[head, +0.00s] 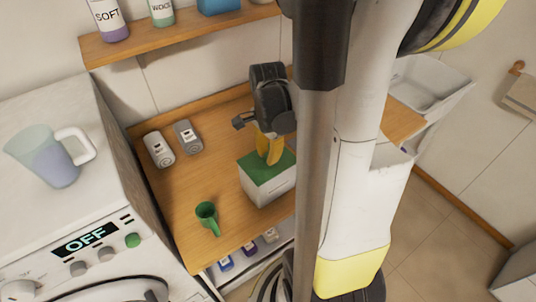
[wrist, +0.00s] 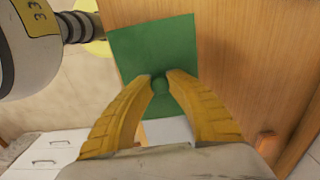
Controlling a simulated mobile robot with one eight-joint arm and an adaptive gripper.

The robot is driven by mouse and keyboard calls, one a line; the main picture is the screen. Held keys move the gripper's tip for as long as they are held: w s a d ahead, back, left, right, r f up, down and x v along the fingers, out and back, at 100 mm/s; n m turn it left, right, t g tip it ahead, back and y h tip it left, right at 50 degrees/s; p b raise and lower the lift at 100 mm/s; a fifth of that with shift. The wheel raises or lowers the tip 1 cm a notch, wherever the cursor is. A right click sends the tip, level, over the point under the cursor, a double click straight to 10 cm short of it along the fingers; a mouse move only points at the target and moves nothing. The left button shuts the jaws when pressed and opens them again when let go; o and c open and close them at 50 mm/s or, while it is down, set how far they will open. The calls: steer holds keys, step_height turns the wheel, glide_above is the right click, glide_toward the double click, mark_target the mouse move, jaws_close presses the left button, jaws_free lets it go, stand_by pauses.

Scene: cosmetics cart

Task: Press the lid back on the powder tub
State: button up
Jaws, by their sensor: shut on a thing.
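The powder tub (head: 268,190) is a white box standing on the wooden counter in the head view. Its green square lid (head: 258,167) lies over the top of the tub. My gripper (head: 270,160) points down from above with its yellow fingers at the lid. In the wrist view, my gripper (wrist: 162,80) is shut on the small round green knob in the middle of the lid (wrist: 150,45). A white strip of the tub (wrist: 168,131) shows below the lid's near edge. I cannot tell whether the lid is fully seated.
Two grey containers (head: 158,149) (head: 188,136) lie farther back. The washing machine (head: 85,220) bears a jug (head: 52,158). A shelf (head: 150,43) with bottles hangs above.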

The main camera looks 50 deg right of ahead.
steer(key=o, duration=1.4)
steer(key=shift+r+p, duration=2.75)
steer(key=shift+r, duration=0.8)
jaws_close()
